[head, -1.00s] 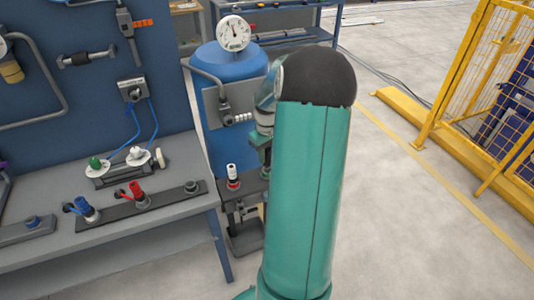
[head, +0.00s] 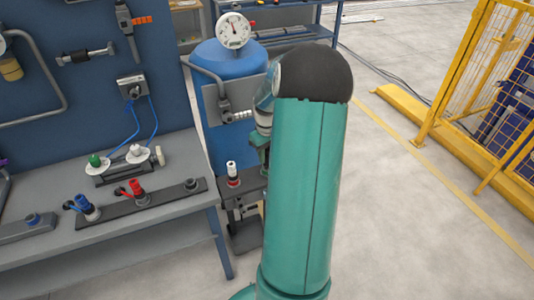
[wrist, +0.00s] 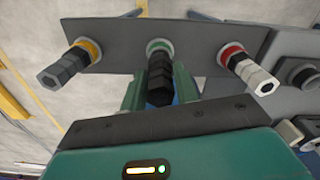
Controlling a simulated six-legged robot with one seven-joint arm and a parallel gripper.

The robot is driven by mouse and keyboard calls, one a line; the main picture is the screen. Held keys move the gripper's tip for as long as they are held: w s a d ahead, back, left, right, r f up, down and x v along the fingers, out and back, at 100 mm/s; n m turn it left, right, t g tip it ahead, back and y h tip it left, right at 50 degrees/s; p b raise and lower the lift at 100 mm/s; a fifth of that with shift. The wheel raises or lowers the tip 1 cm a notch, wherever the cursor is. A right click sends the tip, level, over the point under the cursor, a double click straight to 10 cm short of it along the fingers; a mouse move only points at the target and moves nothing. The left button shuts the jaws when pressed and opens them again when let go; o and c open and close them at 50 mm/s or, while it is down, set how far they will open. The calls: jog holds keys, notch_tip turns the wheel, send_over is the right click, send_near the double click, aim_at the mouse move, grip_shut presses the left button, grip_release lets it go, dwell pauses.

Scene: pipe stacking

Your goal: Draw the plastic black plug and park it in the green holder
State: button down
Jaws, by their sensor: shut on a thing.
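The black plug (wrist: 159,80) is ribbed and shows in the wrist view between my two green fingers. My gripper (wrist: 159,72) is shut on it. The far end of the plug is at the green holder (wrist: 158,46), a green ring in the middle of a grey plate. The plug lines up with the ring, but I cannot tell how deep it sits. In the head view my arm hides the gripper, the plug and the green holder.
The grey plate (wrist: 115,55) also bears a grey plug in a yellow ring (wrist: 86,47) at left and a white plug in a red ring (wrist: 232,50) at right. The white plug (head: 232,170) also shows in the head view, near the workbench (head: 130,226) and blue tank (head: 225,65).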

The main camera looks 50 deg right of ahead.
jog(key=shift+f, duration=0.95)
dwell(0.3)
jog(key=c, duration=1)
grip_release()
notch_tip(320, 180, up, 14)
jog(key=shift+f, duration=0.1)
